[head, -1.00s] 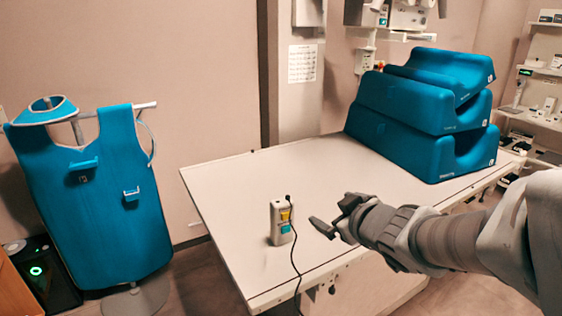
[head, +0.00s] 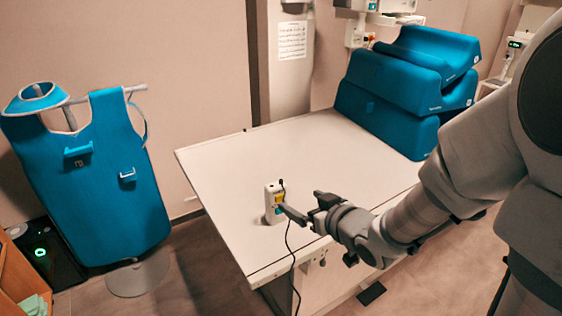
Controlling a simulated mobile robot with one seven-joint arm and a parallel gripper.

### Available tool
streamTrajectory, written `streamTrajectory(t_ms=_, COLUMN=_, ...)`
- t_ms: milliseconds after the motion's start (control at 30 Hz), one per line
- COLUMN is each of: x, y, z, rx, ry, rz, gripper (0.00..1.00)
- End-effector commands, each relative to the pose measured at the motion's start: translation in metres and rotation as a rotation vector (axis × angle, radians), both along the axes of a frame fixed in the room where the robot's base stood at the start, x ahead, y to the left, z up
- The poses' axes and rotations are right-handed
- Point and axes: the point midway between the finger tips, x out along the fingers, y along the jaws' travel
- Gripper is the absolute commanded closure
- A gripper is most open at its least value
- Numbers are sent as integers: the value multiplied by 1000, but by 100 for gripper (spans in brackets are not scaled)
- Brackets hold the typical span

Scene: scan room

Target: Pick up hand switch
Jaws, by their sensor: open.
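The hand switch (head: 270,207) is a small pale upright box with a yellow and a blue-green button and a dark cable from its top. One fingertip overlaps the right side of the switch in the picture and partly hides the lower button. I cannot tell whether it touches.
The black cable (head: 290,262) hangs over the table's front edge, below my gripper. Blue foam wedges (head: 388,118) are stacked at the back right. A blue apron (head: 95,185) hangs on a stand at left. The table's middle is clear.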

Motion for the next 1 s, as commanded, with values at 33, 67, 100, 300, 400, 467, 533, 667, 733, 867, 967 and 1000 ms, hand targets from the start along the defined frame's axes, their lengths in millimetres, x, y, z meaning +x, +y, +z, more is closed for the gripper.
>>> streamTrajectory(t_ms=33, x=5, y=4, z=-2, rx=2, ry=3, rz=2, gripper=0)
streamTrajectory(t_ms=67, x=9, y=6, z=-4, rx=2, ry=3, rz=2, gripper=0)
streamTrajectory(t_ms=100, x=13, y=8, z=-6, rx=2, ry=2, rz=2, gripper=0)
streamTrajectory(t_ms=300, x=41, y=24, z=-22, rx=1, ry=2, rz=2, gripper=0)
streamTrajectory(t_ms=400, x=55, y=32, z=-29, rx=0, ry=2, rz=3, gripper=0)
streamTrajectory(t_ms=467, x=63, y=36, z=-32, rx=1, ry=2, rz=1, gripper=0)
streamTrajectory(t_ms=533, x=70, y=40, z=-34, rx=0, ry=0, rz=2, gripper=0)
streamTrajectory(t_ms=667, x=77, y=44, z=-38, rx=0, ry=1, rz=0, gripper=0)
streamTrajectory(t_ms=733, x=79, y=45, z=-39, rx=0, ry=1, rz=0, gripper=0)
streamTrajectory(t_ms=867, x=88, y=48, z=-44, rx=0, ry=1, rz=1, gripper=0)
streamTrajectory(t_ms=967, x=99, y=53, z=-51, rx=0, ry=2, rz=1, gripper=0)
streamTrajectory(t_ms=1000, x=103, y=54, z=-54, rx=0, ry=2, rz=0, gripper=0)
